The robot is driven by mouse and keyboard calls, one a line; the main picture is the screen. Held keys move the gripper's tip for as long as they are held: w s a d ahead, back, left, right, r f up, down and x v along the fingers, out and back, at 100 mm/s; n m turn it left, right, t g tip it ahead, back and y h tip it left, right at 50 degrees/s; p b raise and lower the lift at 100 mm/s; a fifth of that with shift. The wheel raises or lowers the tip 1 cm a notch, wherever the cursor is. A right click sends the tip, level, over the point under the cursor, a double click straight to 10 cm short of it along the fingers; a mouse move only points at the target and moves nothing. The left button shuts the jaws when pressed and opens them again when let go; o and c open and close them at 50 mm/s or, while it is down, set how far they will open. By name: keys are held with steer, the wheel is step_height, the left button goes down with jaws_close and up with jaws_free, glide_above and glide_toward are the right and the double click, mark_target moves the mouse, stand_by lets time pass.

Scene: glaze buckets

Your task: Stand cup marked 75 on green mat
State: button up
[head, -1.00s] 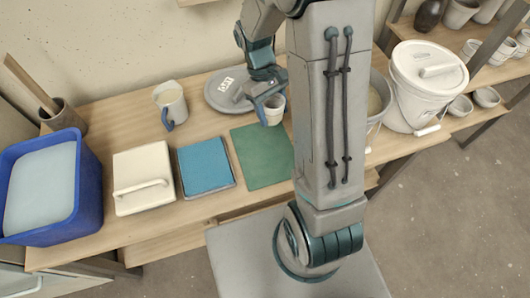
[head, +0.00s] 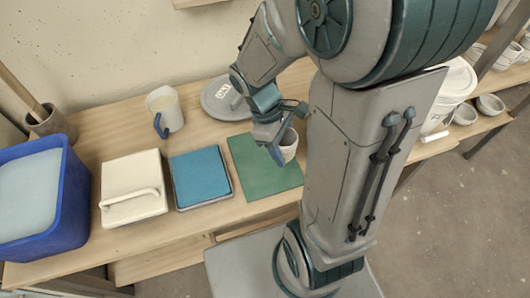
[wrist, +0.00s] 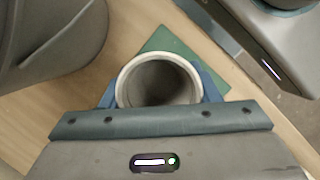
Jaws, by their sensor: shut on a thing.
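A small pale cup (head: 288,147) is held by my gripper (head: 279,148) over the right part of the green mat (head: 252,181). In the wrist view the cup (wrist: 160,80) appears from above, its round mouth open and its inside empty-looking, with blue fingers (wrist: 158,90) on both sides. The cup looks about upright. Part of it is behind the fingers, and no marking can be read on it. I cannot tell whether its base touches the mat. A corner of the green mat (wrist: 177,42) shows beyond the cup.
A jug with a blue handle (head: 166,110) and a grey round lid (head: 222,99) stand behind. A blue tub (head: 70,205) is at far left. My arm hides the table's right part.

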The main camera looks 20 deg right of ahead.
steer(key=w+a+f, duration=0.2)
steer(key=w, duration=0.1)
steer(key=w+a+f, duration=0.1)
steer(key=w, duration=0.1)
steer(key=shift+a+f+b, duration=0.1)
steer(key=shift+f+b, duration=0.15)
steer(key=shift+b, duration=0.15)
steer(key=shift+f+b, duration=0.55)
steer(key=shift+f, duration=1.45)
steer(key=shift+f, duration=0.1)
steer(key=shift+f, duration=0.15)
steer(key=o, duration=1.2)
